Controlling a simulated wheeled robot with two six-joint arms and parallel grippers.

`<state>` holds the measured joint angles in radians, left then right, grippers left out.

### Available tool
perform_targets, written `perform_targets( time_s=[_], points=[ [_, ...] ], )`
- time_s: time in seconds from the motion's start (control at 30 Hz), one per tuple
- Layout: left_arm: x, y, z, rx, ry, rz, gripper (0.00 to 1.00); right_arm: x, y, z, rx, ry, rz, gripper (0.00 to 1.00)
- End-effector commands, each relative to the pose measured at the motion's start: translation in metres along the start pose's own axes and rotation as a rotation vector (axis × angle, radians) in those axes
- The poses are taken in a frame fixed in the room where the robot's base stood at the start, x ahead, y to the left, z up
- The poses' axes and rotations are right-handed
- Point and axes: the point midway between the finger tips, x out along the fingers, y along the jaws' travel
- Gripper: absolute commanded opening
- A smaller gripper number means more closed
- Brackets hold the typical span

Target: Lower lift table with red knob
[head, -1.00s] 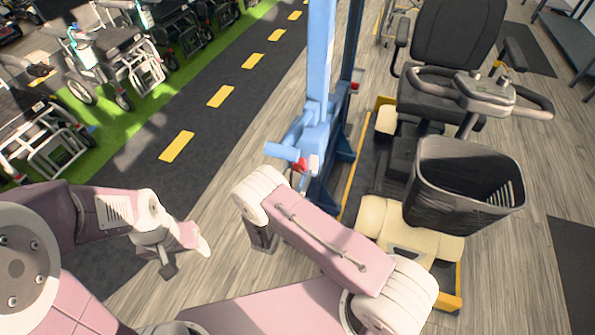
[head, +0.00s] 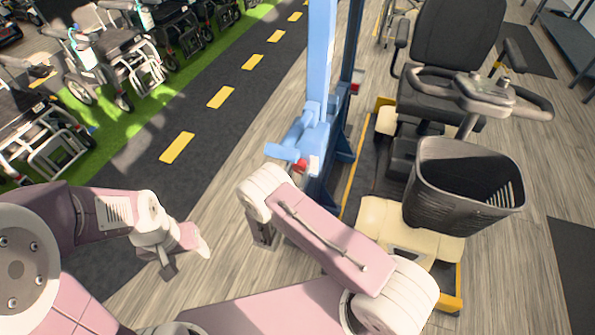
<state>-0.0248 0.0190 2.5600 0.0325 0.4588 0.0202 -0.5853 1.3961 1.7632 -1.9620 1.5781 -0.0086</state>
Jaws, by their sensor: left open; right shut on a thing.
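The blue lift table column (head: 321,60) stands upright in the middle of the head view. A red knob (head: 300,166) shows low on its left side, just under a light-blue bar (head: 284,152). My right arm reaches up from the bottom. Its pink forearm and pale wrist are just below the knob, and they hide most of the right gripper. A small pale piece, perhaps a fingertip (head: 314,164), touches the knob's right side. The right gripper is shut on the knob. My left gripper (head: 184,252) is open and empty over the floor at lower left, well apart from the lift.
A mobility scooter (head: 455,100) with a black basket (head: 440,205) stands right of the column. Several wheelchairs (head: 110,65) line the green strip at upper left. The dark lane (head: 140,180) with yellow dashes is clear.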

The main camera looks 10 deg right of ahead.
Motion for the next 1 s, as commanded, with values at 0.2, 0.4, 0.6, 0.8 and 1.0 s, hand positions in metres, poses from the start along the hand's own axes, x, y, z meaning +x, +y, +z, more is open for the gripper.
perform_targets(
  time_s=[0.2, 0.4, 0.6, 0.8, 1.0],
  points=[
    [-0.0019, 0.0, -0.0002, 0.0, 0.0, 0.0, 0.65, -0.0002, -0.0002, -0.0001, -0.164, 0.001, 0.001, 0.02],
    [-0.0035, 0.0001, -0.0003, 0.0, 0.0, 0.0, 0.65, -0.0003, -0.0005, -0.0004, -0.355, 0.002, 0.001, 0.02],
    [-0.005, 0.0001, -0.0005, 0.0, 0.0, 0.0, 0.65, -0.0004, -0.0008, -0.0005, -0.545, 0.002, 0.001, 0.02],
    [-0.0063, 0.0001, -0.0006, 0.0, 0.0, 0.0, 0.65, -0.0004, -0.001, -0.0006, -0.735, 0.002, 0.001, 0.02],
    [-0.0075, 0.0002, -0.0008, 0.0, 0.0, 0.0, 0.65, -0.0004, -0.001, -0.0005, -0.922, 0.002, 0.001, 0.02]
  ],
)
